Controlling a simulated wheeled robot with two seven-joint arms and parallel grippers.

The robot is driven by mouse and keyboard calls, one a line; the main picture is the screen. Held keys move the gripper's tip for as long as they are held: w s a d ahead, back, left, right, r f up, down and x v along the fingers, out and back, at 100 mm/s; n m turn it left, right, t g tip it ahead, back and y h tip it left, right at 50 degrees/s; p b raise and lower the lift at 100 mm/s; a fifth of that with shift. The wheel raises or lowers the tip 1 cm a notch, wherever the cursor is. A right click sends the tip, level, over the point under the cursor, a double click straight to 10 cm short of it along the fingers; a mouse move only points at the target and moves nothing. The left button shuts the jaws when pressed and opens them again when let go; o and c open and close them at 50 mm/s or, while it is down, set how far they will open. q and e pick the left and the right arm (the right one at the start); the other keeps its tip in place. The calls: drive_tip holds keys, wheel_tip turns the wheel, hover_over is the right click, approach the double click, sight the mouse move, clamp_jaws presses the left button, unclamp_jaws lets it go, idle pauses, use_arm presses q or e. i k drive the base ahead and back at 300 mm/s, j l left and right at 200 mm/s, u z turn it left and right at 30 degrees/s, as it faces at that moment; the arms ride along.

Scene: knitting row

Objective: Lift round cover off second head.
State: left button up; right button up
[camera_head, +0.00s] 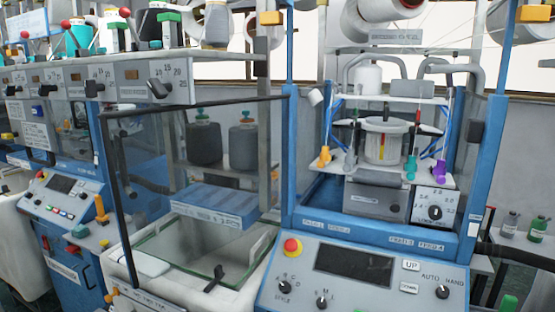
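The blue-framed knitting machine at right holds a knitting head with a round, pale, drum-like part (383,140), seemingly the round cover. It stands upright on a white plate (335,166), with a red and a yellow strip showing on its front. Orange and purple yarn guides (440,169) stand on the plate at its sides. I cannot tell whether the cover is a separate piece from the head. Another blue machine (70,195) stands at far left, its head mostly hidden. Neither of my grippers is in view.
The right machine's control panel (365,282) has a red stop button (292,247) and a dark screen. Blue posts (487,160) flank the head, and white yarn cones (385,15) hang above. A dark-framed glass door (126,190) stands open over a white bin (190,285).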

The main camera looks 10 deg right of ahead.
sight(384, 120)
drive_tip(key=l+z, duration=0.25)
drive_tip(key=z, duration=0.15)
drive_tip(key=l+z, duration=0.4)
drive_tip(key=j, duration=0.1)
